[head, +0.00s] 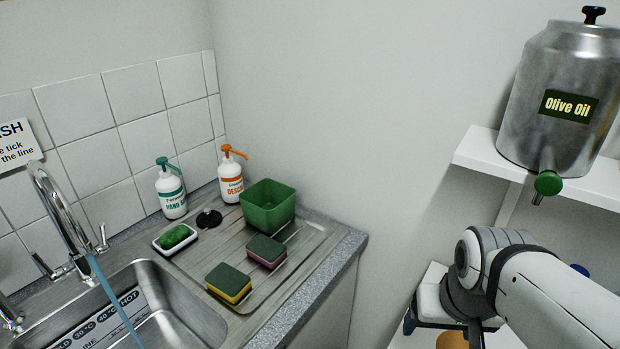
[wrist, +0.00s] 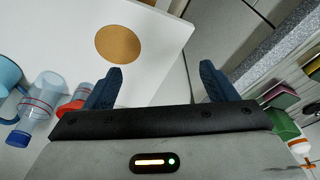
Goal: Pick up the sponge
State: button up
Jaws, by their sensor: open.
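Two sponges with green tops lie on the steel drainboard in the head view. The yellow sponge (head: 229,284) is nearer the sink, and the pink sponge (head: 267,251) lies behind it to the right. A green item (head: 175,236), perhaps a scourer, sits in a white dish (head: 163,250). My gripper (wrist: 160,86) is open and empty in the wrist view, above a white surface well away from the sponges. The pink sponge also shows at the right edge of the wrist view (wrist: 283,95), with the yellow one above it (wrist: 313,66).
A green tub (head: 268,207) and two pump bottles (head: 171,190) (head: 231,177) stand behind the sponges. Water runs from the tap (head: 70,215) into the sink. An Olive Oil vessel (head: 560,95) stands on a shelf at right. A brown disc (wrist: 118,43) and bottle (wrist: 37,118) are near my gripper.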

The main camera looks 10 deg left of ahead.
aim_at(269, 252)
jog(key=u, duration=1.9)
jog(key=k, duration=1.1)
jog(key=z, duration=0.85)
jog(key=i, duration=1)
jog(key=z, duration=0.1)
